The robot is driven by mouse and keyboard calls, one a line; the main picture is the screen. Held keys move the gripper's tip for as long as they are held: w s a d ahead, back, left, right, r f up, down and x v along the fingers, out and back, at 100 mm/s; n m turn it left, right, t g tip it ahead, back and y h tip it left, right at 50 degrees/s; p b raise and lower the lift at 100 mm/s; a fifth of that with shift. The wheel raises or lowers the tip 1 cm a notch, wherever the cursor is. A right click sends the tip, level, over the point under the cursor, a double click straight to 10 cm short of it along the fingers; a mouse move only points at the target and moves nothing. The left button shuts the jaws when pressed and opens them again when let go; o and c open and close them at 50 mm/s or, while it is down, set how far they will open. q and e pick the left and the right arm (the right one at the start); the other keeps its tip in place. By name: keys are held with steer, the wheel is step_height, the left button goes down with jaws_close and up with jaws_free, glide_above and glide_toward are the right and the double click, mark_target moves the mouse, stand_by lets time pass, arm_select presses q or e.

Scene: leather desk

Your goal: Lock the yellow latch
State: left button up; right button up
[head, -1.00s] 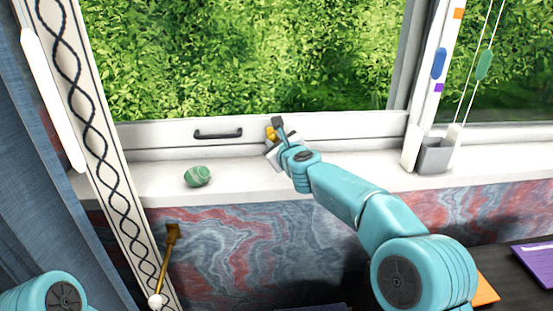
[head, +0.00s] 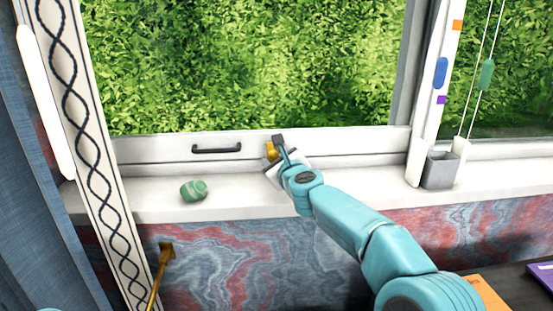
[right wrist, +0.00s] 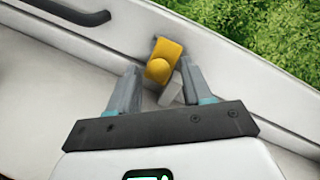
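The yellow latch (head: 271,151) sits on the lower window frame, right of the dark handle. In the right wrist view the latch (right wrist: 162,62) shows as a yellow plate with a round knob, with a light grey piece (right wrist: 172,90) below it. My right gripper (head: 278,150) is at the latch. In the right wrist view its two fingers (right wrist: 158,82) are apart, one on each side of the knob's lower end and the grey piece. I see no clear contact. My left gripper is not in view.
A dark handle (head: 216,149) is on the window frame. A green stone-like object (head: 194,190) lies on the white sill (head: 140,191). A grey cup-like holder (head: 440,170) stands at the right. The sill between stone and gripper is clear.

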steer(key=shift+s+f+b, duration=0.1)
steer(key=shift+s+b, duration=0.1)
steer(key=shift+b, duration=0.1)
steer(key=b+v, duration=0.4)
steer(key=v, duration=0.2)
steer(key=shift+s+d+f, duration=0.1)
steer(key=shift+s, duration=0.25)
steer(key=b+v, duration=0.1)
steer(key=v, duration=0.8)
steer(key=shift+r+b, duration=0.25)
steer(key=shift+b, duration=0.1)
steer(key=shift+s+d, duration=0.1)
